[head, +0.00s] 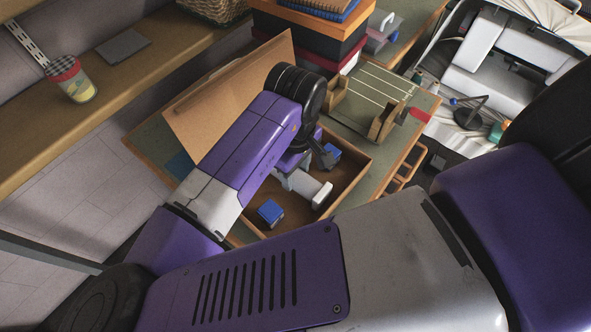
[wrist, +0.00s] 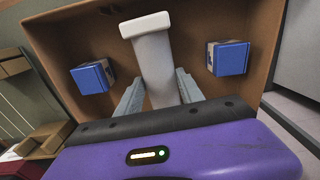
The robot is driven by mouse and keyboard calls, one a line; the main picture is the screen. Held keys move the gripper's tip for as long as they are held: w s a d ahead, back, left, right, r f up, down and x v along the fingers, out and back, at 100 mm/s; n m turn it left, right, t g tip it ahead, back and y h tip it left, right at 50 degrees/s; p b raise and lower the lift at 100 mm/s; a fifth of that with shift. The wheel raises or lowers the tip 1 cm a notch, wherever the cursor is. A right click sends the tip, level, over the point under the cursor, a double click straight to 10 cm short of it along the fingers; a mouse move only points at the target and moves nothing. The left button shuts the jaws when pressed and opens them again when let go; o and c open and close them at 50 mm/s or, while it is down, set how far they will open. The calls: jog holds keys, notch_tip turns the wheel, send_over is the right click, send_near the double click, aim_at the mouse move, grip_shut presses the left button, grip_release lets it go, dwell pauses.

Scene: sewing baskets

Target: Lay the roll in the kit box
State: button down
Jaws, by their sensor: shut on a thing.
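The roll is a white cylinder with a wider, block-like end; it shows in the wrist view (wrist: 155,62) and in the head view (head: 322,194). My gripper (wrist: 156,88) is shut on it, with a grey finger on each side; in the head view my gripper (head: 300,180) is partly hidden by my arm. The kit box (head: 354,187) is an open brown box with its lid raised at the back; its wall also shows in the wrist view (wrist: 55,42). The roll is within the box's outline, between two blue items. Whether it touches the floor is unclear.
One blue item (head: 270,212) sits near the box's front left, another blue item (head: 332,154) near its back right. The raised lid (head: 225,105) stands behind. A green board with wooden holders (head: 383,122) and stacked boxes (head: 305,45) stand beyond.

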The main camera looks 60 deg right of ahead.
aim_at(296, 174)
jog(key=shift+f, duration=0.2)
jog(key=c, duration=0.7)
grip_release()
jog(key=shift+c, duration=0.2)
notch_tip(296, 174, up, 12)
jog(key=shift+r, duration=0.2)
